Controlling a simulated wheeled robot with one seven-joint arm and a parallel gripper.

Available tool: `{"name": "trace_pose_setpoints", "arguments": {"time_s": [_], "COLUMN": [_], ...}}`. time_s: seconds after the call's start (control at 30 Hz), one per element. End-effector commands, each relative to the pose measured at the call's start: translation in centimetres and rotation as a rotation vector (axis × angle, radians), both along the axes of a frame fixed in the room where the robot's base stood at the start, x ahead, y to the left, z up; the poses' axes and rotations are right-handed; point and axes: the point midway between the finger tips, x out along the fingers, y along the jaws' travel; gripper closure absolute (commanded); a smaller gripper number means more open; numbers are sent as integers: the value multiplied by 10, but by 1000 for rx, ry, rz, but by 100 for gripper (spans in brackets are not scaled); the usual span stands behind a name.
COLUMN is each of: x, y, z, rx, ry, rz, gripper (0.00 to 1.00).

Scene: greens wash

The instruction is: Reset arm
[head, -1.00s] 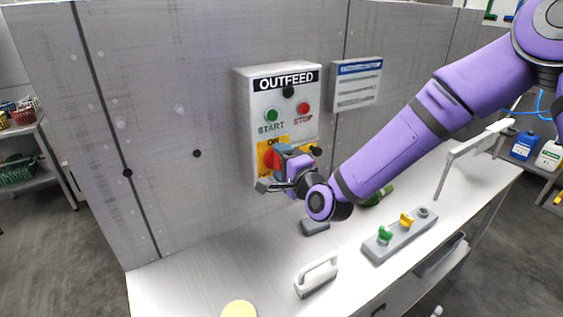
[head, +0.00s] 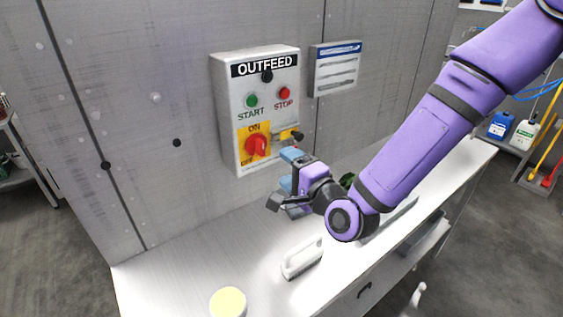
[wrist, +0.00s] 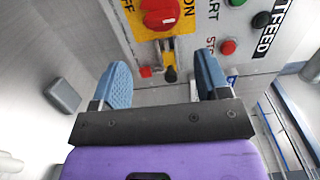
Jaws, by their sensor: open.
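My gripper (head: 284,172) is open and empty in front of the lower right part of the OUTFEED control box (head: 232,130). In the wrist view my two blue fingers (wrist: 161,82) stand wide apart with nothing between them. The red rotary knob (head: 257,146) sits on a yellow ON/OFF plate (head: 242,133); it also shows in the wrist view (wrist: 160,14). A small black-tipped lever (head: 297,136) beside the knob shows between and beyond my fingertips in the wrist view (wrist: 169,74), apart from them. The green START button (head: 252,100) and red STOP button (head: 285,92) are above.
A white-handled brush (head: 302,258) and a round pale yellow-topped item (head: 228,302) are on the white counter (head: 170,275). A notice (head: 337,68) hangs right of the box. My arm hides part of the counter's right side. Jugs (head: 523,133) stand far right.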

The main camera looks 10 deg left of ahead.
Motion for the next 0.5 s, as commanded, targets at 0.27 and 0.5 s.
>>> {"name": "trace_pose_setpoints", "arguments": {"time_s": [0.27,0.5], "x": [-1,4], "y": [-2,-9], "z": [0,4], "rx": [1,-80], "ry": [-1,-33], "rz": [-1,3], "gripper": [31,31]}}
